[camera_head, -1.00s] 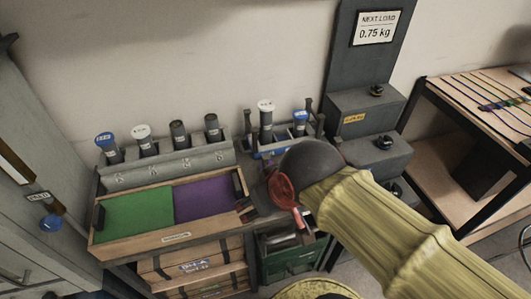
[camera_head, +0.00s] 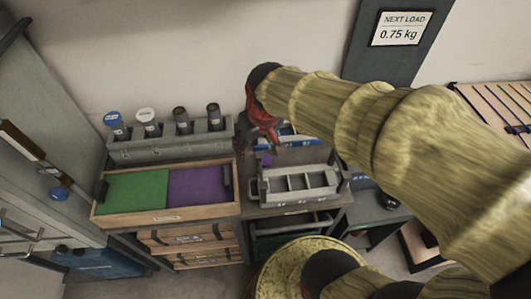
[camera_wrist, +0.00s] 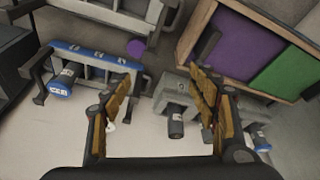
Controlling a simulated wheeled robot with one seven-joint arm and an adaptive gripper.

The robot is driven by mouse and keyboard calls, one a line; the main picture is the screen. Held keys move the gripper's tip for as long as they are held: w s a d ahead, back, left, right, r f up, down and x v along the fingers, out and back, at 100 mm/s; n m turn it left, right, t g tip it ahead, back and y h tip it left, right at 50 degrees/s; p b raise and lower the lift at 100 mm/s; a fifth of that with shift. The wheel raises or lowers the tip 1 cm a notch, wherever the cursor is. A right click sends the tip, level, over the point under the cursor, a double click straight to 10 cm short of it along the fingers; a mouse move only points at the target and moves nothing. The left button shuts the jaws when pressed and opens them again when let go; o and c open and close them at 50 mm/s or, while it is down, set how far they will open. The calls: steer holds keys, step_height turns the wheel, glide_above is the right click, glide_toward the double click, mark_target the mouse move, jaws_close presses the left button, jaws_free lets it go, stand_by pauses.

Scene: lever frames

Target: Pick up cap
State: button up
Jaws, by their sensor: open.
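A small round purple piece (camera_head: 265,159), which may be the cap, is on the dark bench between the purple-green tray and the grey divided tray. It also shows in the wrist view (camera_wrist: 136,47), beyond my left finger and beside the blue rack. My gripper (camera_head: 243,134) is over the back of the bench, in front of the blue rack. In the wrist view my gripper (camera_wrist: 163,82) has its two fingers wide apart with nothing between them. Blue (camera_head: 112,118) and white (camera_head: 146,115) tops sit on cylinders in the grey rack.
The grey rack (camera_head: 185,147) stands behind the wooden tray (camera_head: 165,216) with green and purple halves. The grey divided tray (camera_head: 300,184) is at the bench front right. The blue rack (camera_wrist: 92,54) holds a blue-topped cylinder (camera_wrist: 62,85). A dark post stands behind.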

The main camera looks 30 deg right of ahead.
steer(key=w+d+f+g+p, duration=0.2)
steer(key=w+d+f+p, duration=0.1)
steer(key=w+p, duration=0.35)
steer(key=g+p, duration=0.2)
steer(key=p, duration=0.5)
glide_above(265, 159)
step_height(265, 159, down, 8)
step_height(265, 159, down, 9)
steer(key=shift+f+b, duration=0.1)
steer(key=shift+b, duration=0.65)
steer(key=shift+c, duration=0.6)
steer(key=c, duration=0.8)
